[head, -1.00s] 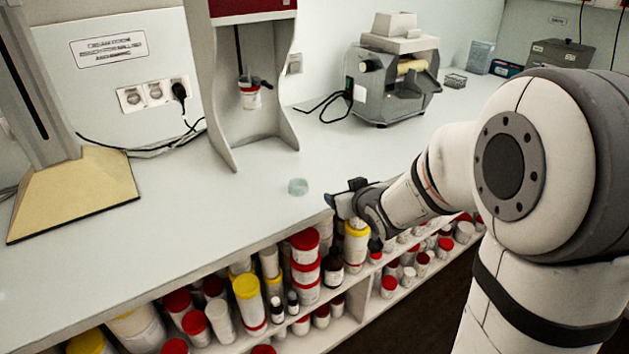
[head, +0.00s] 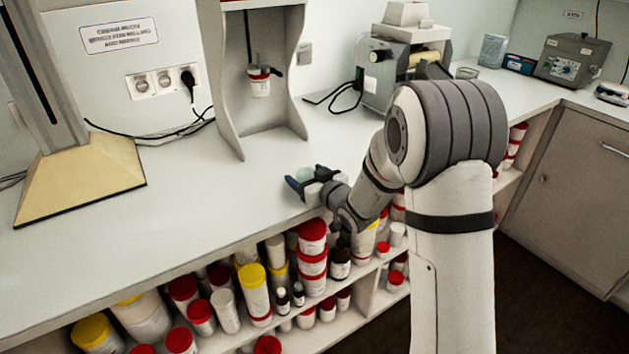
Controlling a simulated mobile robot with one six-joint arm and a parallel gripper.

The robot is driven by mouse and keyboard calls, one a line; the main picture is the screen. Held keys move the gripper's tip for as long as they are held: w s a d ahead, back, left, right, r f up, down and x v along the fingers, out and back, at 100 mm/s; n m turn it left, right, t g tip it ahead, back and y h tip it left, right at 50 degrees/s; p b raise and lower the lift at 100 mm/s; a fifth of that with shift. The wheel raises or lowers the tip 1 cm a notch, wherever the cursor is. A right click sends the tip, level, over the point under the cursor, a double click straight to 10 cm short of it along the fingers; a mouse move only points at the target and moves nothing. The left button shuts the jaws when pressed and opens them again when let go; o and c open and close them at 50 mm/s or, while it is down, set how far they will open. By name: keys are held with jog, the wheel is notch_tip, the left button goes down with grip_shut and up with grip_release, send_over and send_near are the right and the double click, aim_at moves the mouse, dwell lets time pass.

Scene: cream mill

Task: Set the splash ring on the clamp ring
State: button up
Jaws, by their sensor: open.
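The clamp ring (head: 259,72) appears to be the dark holder with a side knob around the top of a white and red jar (head: 259,87), raised inside the grey mixing stand.
The grey mixing stand (head: 228,90) has side walls flanking the jar. A grey mill (head: 388,75) stands to its right, a column on a yellowish base (head: 80,187) to its left. Shelves of jars (head: 255,290) lie below the counter edge.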

jog(key=shift+w+a, duration=0.2)
jog(key=shift+w, duration=0.1)
jog(key=shift+c, duration=0.3)
jog(key=c, duration=1)
jog(key=shift+o, duration=0.2)
jog(key=shift+r, duration=0.1)
jog(key=shift+r+p, duration=0.6)
jog(key=shift+r, duration=0.55)
